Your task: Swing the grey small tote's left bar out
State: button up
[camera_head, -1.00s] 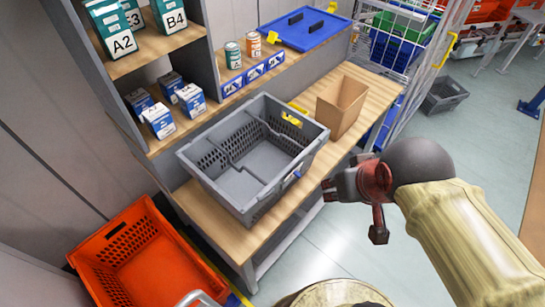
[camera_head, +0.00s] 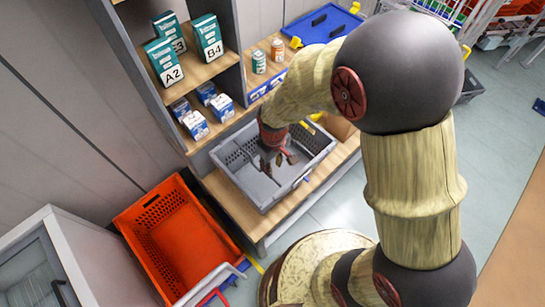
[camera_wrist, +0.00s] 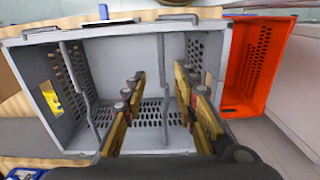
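The grey small tote (camera_head: 297,186) stands on the wooden bench, and its inside shows in the wrist view (camera_wrist: 212,27). Two thin grey bars cross it there: one bar (camera_wrist: 164,92) on the side by the orange tote, the other bar (camera_wrist: 82,88) on the side by the yellow label. My gripper (camera_head: 274,163) is over the tote's interior, pointing down. In the wrist view my gripper (camera_wrist: 160,76) has its fingers apart, with the bar by the orange tote seen between them, closer to the right finger. I cannot tell whether a finger touches it.
An orange tote (camera_head: 135,222) lies lower left of the bench. A cardboard box (camera_head: 341,128) is partly hidden by my arm.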

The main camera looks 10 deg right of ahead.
jog(key=shift+s+a+f, duration=0.1)
jog(key=shift+a+f, duration=0.05)
jog(key=shift+f, duration=0.25)
notch_tip(320, 180, down, 7)
jog(key=b, duration=0.5)
jog(key=shift+r, duration=0.1)
jog(key=c, duration=0.3)
jog(key=c, duration=0.4)
jog(key=shift+o, duration=0.2)
jog(key=shift+r, duration=0.1)
jog(key=shift+r+p, duration=0.6)
jog(key=shift+r, duration=0.25)
